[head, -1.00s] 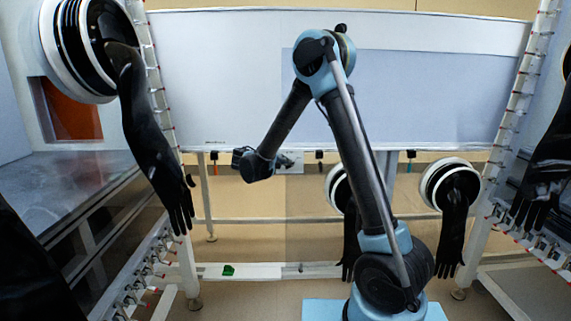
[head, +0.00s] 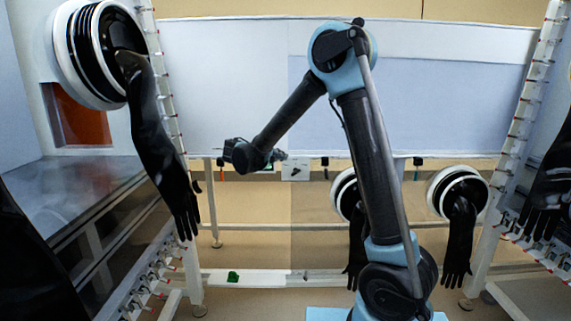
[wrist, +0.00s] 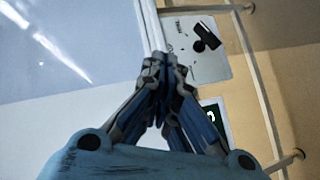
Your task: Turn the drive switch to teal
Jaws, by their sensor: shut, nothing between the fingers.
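A pale switch plate (head: 296,173) with a black knob hangs below the edge of the large white panel, near the middle of the head view. In the wrist view the plate (wrist: 190,62) lies beyond my fingertips, to the upper right. Its black knob (wrist: 207,37) has a bar-shaped handle lying at a slant. Small dark marks show on the plate; their colours and lettering are too small to read. My gripper (wrist: 167,68) is shut and empty. Its fingertips are beside the plate's left edge in the picture, apart from the knob. In the head view my gripper (head: 280,155) is near the plate's upper left.
A dark, green-edged display (wrist: 214,118) sits beside the plate, partly hidden by my finger. The white panel (head: 220,70) is close to my fingers. Black gloves hang at left (head: 165,150) and right (head: 460,235). A green object (head: 233,277) lies on the low rail.

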